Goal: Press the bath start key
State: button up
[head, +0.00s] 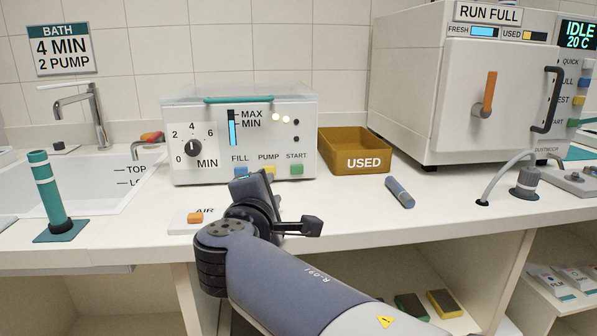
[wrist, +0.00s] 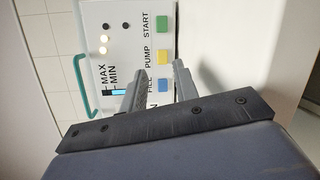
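The bath unit (head: 240,125) is a white box with a teal handle on the counter. Its green START key (head: 296,169) is at the lower right of its front, right of the yellow PUMP key (head: 270,170) and blue FILL key (head: 241,171). In the wrist view the START key (wrist: 162,25) is fully visible beyond the fingertips. My gripper (head: 257,180) is in front of the FILL and PUMP keys, partly covering them. In the wrist view my gripper (wrist: 160,66) has its fingers apart with nothing between them. Whether it touches the panel I cannot tell.
The dial (head: 193,148) points near 4, matching the sign (head: 62,52) reading "4 MIN 2 PUMP". Two panel lights (head: 281,118) glow. An orange USED bin (head: 352,155) stands right of the unit.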

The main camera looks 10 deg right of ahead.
jog(key=shift+f, duration=0.25)
grip_shut()
dwell(1.0)
